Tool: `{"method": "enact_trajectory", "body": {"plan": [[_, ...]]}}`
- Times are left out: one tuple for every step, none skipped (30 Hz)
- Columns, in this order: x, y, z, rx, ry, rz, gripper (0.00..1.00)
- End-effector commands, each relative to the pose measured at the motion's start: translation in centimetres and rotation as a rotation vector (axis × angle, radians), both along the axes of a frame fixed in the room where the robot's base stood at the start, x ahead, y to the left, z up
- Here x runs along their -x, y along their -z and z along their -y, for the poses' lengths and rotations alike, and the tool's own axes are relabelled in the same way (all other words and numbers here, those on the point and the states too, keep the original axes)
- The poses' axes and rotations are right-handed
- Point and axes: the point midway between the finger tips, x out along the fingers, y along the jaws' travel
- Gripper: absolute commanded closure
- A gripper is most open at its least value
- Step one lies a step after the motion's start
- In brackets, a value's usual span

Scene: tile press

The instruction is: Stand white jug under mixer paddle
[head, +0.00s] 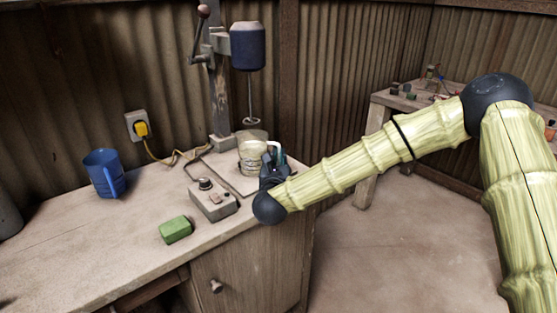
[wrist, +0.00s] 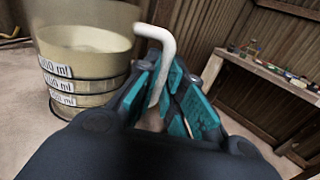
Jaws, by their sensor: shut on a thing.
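The white jug (head: 251,157) is cream-coloured with measuring marks. In the head view it is upright at the mixer's pale base plate (head: 222,170); I cannot tell if it touches the plate. The mixer paddle (head: 252,119) hangs from the dark blue motor head (head: 248,47), just above the jug's rim in the picture. My gripper (head: 272,165) is at the jug's right side. In the wrist view its teal fingers (wrist: 176,92) are shut on the jug's white handle (wrist: 162,45), with the jug body (wrist: 85,75) to the left.
A control box (head: 212,199) with a knob and a green block (head: 175,229) lie near the bench's front. A blue mug (head: 104,173) stands further left. A cable runs from the yellow plug (head: 142,129). A second table (head: 400,100) holds small items at right.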

Motion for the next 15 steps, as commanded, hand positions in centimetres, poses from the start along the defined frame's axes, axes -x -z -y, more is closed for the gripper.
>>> {"method": "enact_trajectory", "body": {"plan": [[0.04,0.11,-0.01,0.0,0.0,-0.001,1.0],[0.05,0.12,-0.01,0.001,0.0,-0.002,1.0],[0.05,0.12,-0.01,0.001,0.0,-0.002,1.0],[0.05,0.13,0.0,0.001,0.0,-0.002,1.0],[0.06,0.14,-0.01,0.001,0.0,-0.002,1.0],[0.06,0.16,0.0,0.001,0.0,-0.003,1.0],[0.06,0.17,0.0,0.001,0.0,-0.003,1.0],[0.06,0.18,0.0,0.001,0.0,-0.003,0.87],[0.06,0.19,0.0,0.001,-0.001,-0.003,0.79],[0.06,0.19,0.0,0.001,0.0,-0.003,0.74],[0.06,0.19,0.0,0.001,0.0,-0.003,0.68],[0.06,0.18,0.0,0.001,0.0,-0.003,0.65],[0.05,0.18,0.0,0.001,0.0,-0.003,0.65],[0.05,0.17,0.0,0.001,0.0,-0.003,0.65],[0.05,0.17,0.0,0.001,0.0,-0.003,0.65]]}}
